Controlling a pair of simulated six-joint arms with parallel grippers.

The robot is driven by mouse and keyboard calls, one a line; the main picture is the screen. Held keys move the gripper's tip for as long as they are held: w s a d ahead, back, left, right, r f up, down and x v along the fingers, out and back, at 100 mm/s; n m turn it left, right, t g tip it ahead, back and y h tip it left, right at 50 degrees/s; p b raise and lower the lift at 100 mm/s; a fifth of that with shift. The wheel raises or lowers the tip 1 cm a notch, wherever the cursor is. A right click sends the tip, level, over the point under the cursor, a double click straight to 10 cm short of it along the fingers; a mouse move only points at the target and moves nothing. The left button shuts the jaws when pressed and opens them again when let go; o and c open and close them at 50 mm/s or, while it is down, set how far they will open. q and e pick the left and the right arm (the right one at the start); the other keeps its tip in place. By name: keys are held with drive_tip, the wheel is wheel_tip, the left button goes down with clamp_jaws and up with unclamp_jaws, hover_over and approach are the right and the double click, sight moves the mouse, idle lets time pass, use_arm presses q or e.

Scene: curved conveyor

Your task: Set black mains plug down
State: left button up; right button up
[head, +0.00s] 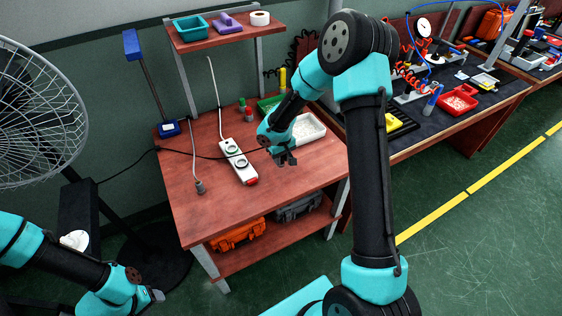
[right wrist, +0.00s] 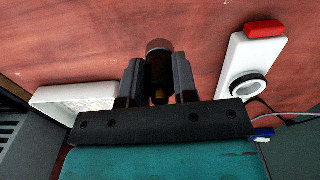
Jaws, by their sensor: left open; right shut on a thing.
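My right gripper (head: 286,159) is over the red-brown table, to the right of the white power strip (head: 240,163). In the right wrist view, its fingers (right wrist: 157,82) are shut on the black mains plug (right wrist: 158,70), a dark cylinder with a grey round end pointing away from the wrist. In the head view the plug is hard to make out between the fingers. Whether it touches the table cannot be told. The power strip, with its red switch, also shows in the right wrist view (right wrist: 237,72). My left gripper (head: 154,296) is open and empty at the lower left, off the table.
A white tray (head: 309,131) stands behind my right gripper. A grey plug (head: 200,187) on a cord lies left of the strip. The table front (head: 235,212) is clear. A fan (head: 38,115) stands left.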

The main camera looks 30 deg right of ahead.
drive_tip(key=shift+w+d, duration=0.1)
drive_tip(key=shift+w, duration=0.1)
drive_tip(key=shift+w+d, duration=0.1)
drive_tip(key=shift+w+d+f, duration=0.1)
drive_tip(key=shift+w+f, duration=0.05)
drive_tip(key=shift+f, duration=0.8)
drive_tip(key=shift+w+d+f, duration=0.1)
drive_tip(key=shift+f, duration=0.8)
drive_tip(key=shift+f, duration=0.1)
drive_tip(key=o, duration=1)
drive_tip(key=shift+c, duration=0.2)
wheel_tip(320, 180, up, 12)
drive_tip(key=shift+r, duration=0.15)
